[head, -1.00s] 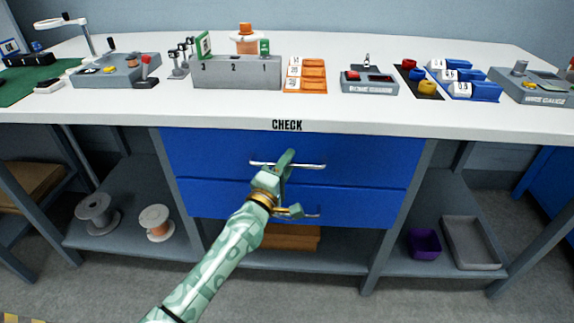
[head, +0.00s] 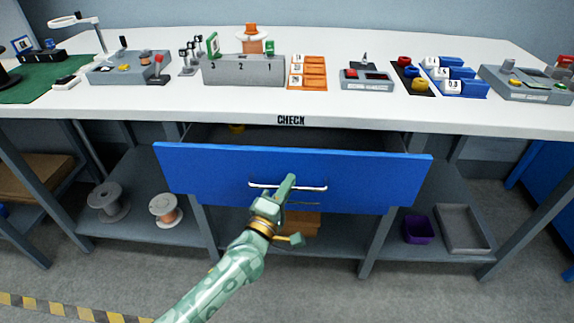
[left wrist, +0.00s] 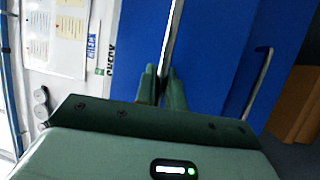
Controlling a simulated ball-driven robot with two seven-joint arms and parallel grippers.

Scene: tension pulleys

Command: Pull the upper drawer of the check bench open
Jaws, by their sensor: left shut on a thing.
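The upper drawer (head: 350,178) of the check bench (head: 290,120) is a blue front with a silver bar handle (head: 310,188). It stands pulled out toward me, and its dark inside shows behind the front's top edge. A small yellow thing (head: 237,128) lies inside at the back left. My left gripper (head: 286,186) is shut on the bar handle, near its middle. In the left wrist view the fingers (left wrist: 162,88) close around the handle (left wrist: 172,40). The lower drawer is mostly hidden; its handle shows in the left wrist view (left wrist: 262,78). My right gripper is out of view.
The bench top holds gauges, a grey numbered block (head: 243,70) and orange trays (head: 308,72). Spools (head: 108,202) stand on the lower left shelf; a purple bin (head: 418,230) and a grey tray (head: 462,230) on the right. Floor in front is clear.

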